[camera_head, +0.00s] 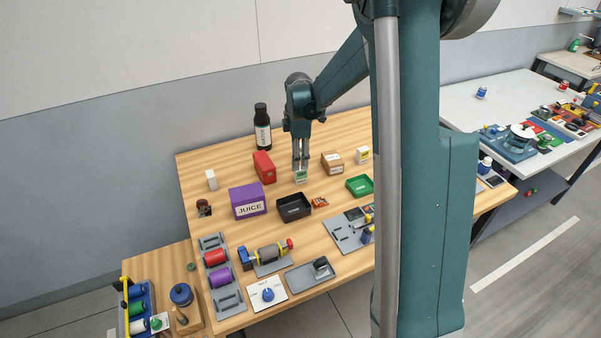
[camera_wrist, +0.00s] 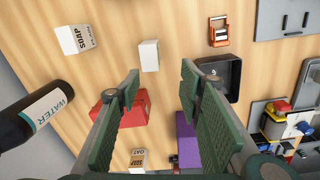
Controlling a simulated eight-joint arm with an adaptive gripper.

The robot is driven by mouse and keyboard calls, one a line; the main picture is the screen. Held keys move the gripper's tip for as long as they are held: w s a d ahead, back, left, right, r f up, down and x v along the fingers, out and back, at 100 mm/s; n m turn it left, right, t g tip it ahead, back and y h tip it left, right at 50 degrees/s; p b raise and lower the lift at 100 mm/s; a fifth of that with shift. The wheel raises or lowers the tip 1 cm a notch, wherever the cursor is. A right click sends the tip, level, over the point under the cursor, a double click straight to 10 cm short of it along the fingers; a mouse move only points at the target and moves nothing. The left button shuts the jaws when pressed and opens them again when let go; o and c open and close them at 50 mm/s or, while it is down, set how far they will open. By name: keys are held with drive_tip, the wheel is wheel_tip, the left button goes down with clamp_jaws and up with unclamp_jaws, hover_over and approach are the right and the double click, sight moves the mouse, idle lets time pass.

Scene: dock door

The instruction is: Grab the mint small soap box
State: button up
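The small soap box (camera_head: 301,177), white with a green label, stands upright on the wooden table directly below my gripper (camera_head: 300,165) in the head view. In the wrist view, a plain white box (camera_wrist: 149,55) stands just past my fingertips (camera_wrist: 157,82), around the middle of the gap; it appears to be the same box, but its label does not show there. My fingers are spread with nothing between them. I cannot tell from these views how high the tips are above the box.
The wrist view also shows a plain soap box (camera_wrist: 75,39) and an oat soap box (camera_wrist: 137,159). Bare wood separates them.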

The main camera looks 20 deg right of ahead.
sight(301, 173)
drive_tip(key=shift+w+d+f+n+g+p, duration=0.15)
drive_tip(key=shift+w+d+f+n+p, duration=0.3)
drive_tip(key=shift+f, duration=0.3)
drive_tip(key=shift+w+d+f+n+g+p, duration=0.15)
drive_tip(key=shift+w+d+f+n, duration=0.2)
drive_tip(key=shift+w+f, duration=0.3)
drive_tip(key=shift+f, duration=0.15)
drive_tip(key=shift+d+f, duration=0.1)
drive_tip(key=shift+f, duration=1.1)
drive_tip(key=shift+f, duration=0.1)
drive_tip(key=shift+s+f, duration=0.1)
drive_tip(key=shift+f, duration=2.4)
drive_tip(key=c, duration=1)
